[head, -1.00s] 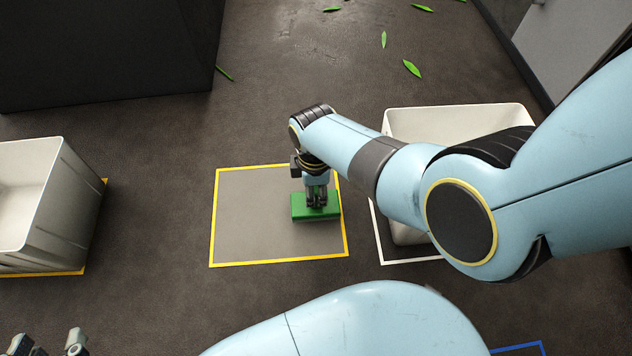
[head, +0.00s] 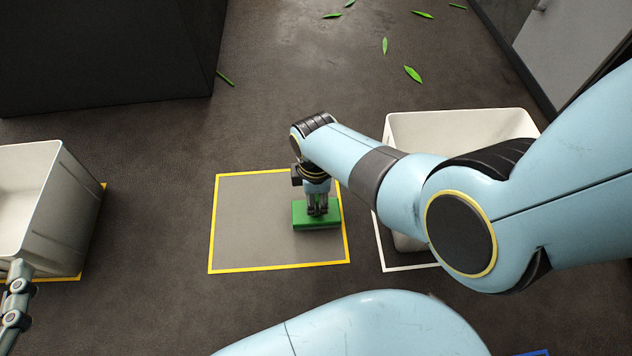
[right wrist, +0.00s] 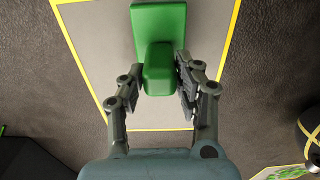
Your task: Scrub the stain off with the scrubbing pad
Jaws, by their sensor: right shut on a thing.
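The green scrubbing pad (head: 300,222) lies flat at the right side of a grey panel (head: 250,232) with a yellow border. My right gripper (head: 317,206) points down at it and is shut on its raised green handle. In the right wrist view, the handle of the pad (right wrist: 158,18) sits between the fingers (right wrist: 159,68). I see no clear stain on the bare panel; what is under the pad is hidden. Part of my left gripper (head: 18,275) shows at the left edge, in front of a bin; its jaw opening cannot be made out.
A pale bin (head: 62,205) stands at the left. Another pale bin (head: 460,118) stands at the right, partly hidden by my right arm. Green leaves (head: 413,74) lie on the dark floor ahead. A dark block (head: 100,50) fills the upper left. Floor around the panel's left side is clear.

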